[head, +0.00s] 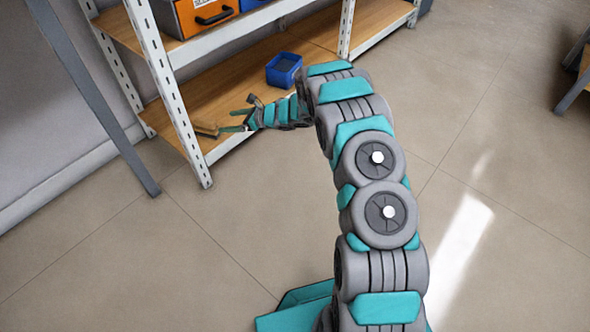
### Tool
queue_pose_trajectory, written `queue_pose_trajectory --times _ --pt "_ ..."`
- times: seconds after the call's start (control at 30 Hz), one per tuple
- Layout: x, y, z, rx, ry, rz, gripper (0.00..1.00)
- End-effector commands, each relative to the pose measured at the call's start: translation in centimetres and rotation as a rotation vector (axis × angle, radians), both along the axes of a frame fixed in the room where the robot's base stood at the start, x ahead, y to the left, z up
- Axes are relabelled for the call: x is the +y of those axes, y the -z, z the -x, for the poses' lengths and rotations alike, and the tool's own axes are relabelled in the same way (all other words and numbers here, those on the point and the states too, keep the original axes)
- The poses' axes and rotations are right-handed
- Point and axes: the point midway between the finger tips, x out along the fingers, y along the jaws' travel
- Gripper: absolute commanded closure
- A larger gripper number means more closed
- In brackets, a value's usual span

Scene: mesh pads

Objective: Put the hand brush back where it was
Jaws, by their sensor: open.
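A small tan-brown object that looks like the hand brush (207,129) lies at the front edge of the lower wooden shelf, near its left end. Its bristles cannot be made out. My gripper (234,120) is open just right of it, low over the shelf, with its fingers pointing left toward it. The fingertips are very close to the brush. I cannot tell whether they touch it.
The shelf rack has white perforated posts (176,100) and a lower wooden shelf (215,85). A blue bin (284,69) stands on that shelf behind my arm. An orange drawer box (207,14) sits above. A grey slanted post (95,100) stands left. The floor is clear.

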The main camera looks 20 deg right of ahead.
Motion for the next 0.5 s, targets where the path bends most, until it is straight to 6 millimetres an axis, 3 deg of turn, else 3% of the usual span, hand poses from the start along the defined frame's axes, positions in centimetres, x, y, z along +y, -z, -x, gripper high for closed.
queue_pose_trajectory --times 0.13,0.23,0.37,0.5 --pt "-0.7 -0.6 -0.5 0.022 0.042 0.002 0.06" --pt "-2.4 -2.3 -1.7 0.078 0.152 0.000 0.06" --pt "-6.5 -6.0 -3.5 0.190 0.400 -0.030 0.06" --pt "-11.4 -9.9 -3.6 0.320 0.701 -0.112 0.06"
